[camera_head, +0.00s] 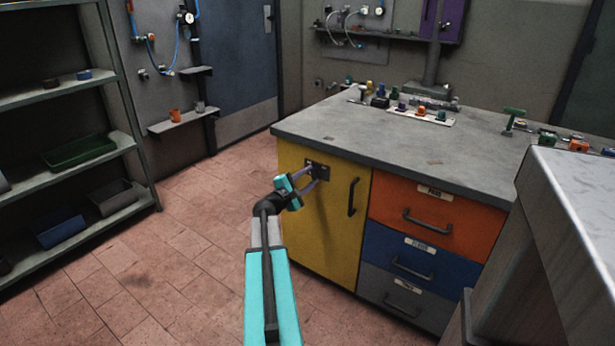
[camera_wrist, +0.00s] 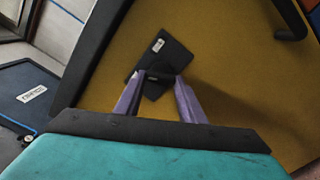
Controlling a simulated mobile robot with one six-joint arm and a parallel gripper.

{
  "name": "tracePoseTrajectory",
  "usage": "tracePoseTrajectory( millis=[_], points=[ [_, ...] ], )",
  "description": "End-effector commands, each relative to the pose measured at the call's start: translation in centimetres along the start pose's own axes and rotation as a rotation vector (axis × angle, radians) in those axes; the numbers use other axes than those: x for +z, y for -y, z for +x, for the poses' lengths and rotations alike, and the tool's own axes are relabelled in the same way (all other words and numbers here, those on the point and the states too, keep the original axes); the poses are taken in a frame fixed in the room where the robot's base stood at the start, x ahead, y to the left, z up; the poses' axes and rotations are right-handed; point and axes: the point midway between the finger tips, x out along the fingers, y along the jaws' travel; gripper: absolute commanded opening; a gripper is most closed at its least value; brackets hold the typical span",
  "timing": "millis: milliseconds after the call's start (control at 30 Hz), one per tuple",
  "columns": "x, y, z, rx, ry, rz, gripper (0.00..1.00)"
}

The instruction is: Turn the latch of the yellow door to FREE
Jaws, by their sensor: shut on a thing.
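The yellow door (camera_head: 327,234) is the left front of the grey-topped cabinet, and it is closed. Its latch (camera_head: 319,171) is a dark plate with a turning piece near the door's upper left. My gripper (camera_head: 313,174) is at the latch, its purple fingers reaching to it. In the wrist view the fingers of my gripper (camera_wrist: 160,82) are shut on the dark latch piece (camera_wrist: 157,90), in front of the yellow door (camera_wrist: 225,70). A small white label (camera_wrist: 158,45) shows on the plate, too small to read. The fingers hide part of the latch.
A black door handle (camera_head: 352,196) stands out to the right of the latch. Orange (camera_head: 430,208), blue (camera_head: 420,254) and grey (camera_head: 402,299) drawers are closed beside the door. Shelves (camera_head: 75,160) stand at the left. The tiled floor (camera_head: 170,250) between is clear.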

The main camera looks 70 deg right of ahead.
Motion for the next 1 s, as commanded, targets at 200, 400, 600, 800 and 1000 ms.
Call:
tracePoseTrajectory(
  millis=[200, 400, 600, 800, 1000],
  points=[
    [-0.14, -0.53, 0.11, 0.008, -0.006, -0.161, 0.14],
    [-0.15, -0.49, 0.12, 0.010, -0.005, -0.252, 0.14],
    [-0.17, -0.44, 0.13, 0.010, -0.005, -0.286, 0.14],
    [-0.16, -0.43, 0.14, 0.010, -0.004, -0.289, 0.14],
    [-0.14, -0.44, 0.15, 0.010, -0.004, -0.288, 0.43]
  ],
)
